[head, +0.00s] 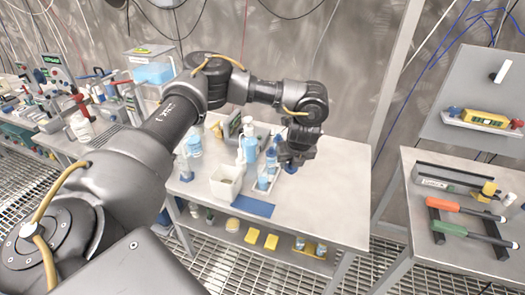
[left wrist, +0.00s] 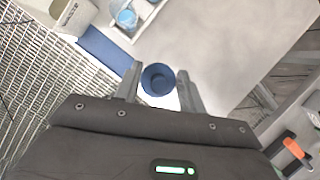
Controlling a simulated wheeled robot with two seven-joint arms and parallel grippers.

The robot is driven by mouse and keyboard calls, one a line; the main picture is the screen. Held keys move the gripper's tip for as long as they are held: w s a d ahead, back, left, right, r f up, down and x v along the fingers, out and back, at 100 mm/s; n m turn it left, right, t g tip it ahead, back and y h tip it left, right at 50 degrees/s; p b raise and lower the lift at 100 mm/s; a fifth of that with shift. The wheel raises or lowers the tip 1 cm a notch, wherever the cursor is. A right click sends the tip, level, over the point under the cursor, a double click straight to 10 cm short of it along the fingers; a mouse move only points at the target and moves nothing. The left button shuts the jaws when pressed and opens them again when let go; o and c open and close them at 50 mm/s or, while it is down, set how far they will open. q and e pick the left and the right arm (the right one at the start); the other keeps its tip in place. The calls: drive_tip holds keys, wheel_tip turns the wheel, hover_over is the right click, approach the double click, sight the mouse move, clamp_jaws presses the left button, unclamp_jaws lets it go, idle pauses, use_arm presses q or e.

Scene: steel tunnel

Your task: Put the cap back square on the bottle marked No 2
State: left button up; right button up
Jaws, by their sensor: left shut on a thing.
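My left gripper (head: 291,162) is over the white bench, just right of a group of bottles. In the left wrist view it (left wrist: 159,86) is shut on a round dark blue cap (left wrist: 158,79), whose hollow side faces the camera. In that view a bottle with light blue contents (left wrist: 127,19) stands in a white tray (left wrist: 149,14), apart from the cap. In the head view a blue bottle (head: 263,181) stands beside the gripper. The markings are too small to read, so I cannot tell which bottle is No 2. My right gripper is not in view.
More bottles (head: 194,144) stand further left. The bench's right part (head: 335,180) is clear. A side table (head: 455,255) with orange and green-handled tools stands at right.

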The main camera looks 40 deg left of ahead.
sight(265, 167)
use_arm(q)
drive_tip(key=a+f+m+t+h, duration=0.1)
drive_tip(key=a+f+m+h, duration=0.1)
drive_tip(key=a+m, duration=0.5)
drive_tip(key=a, duration=0.5)
drive_tip(key=shift+w+a+f, duration=0.2)
drive_tip(key=shift+w, duration=0.05)
drive_tip(key=shift+f+b, duration=1.8)
drive_tip(key=shift+f, duration=0.1)
drive_tip(key=shift+w+r, duration=0.1)
drive_tip(key=shift+r, duration=0.05)
drive_tip(key=shift+f+b, duration=0.3)
drive_tip(key=shift+f, duration=0.45)
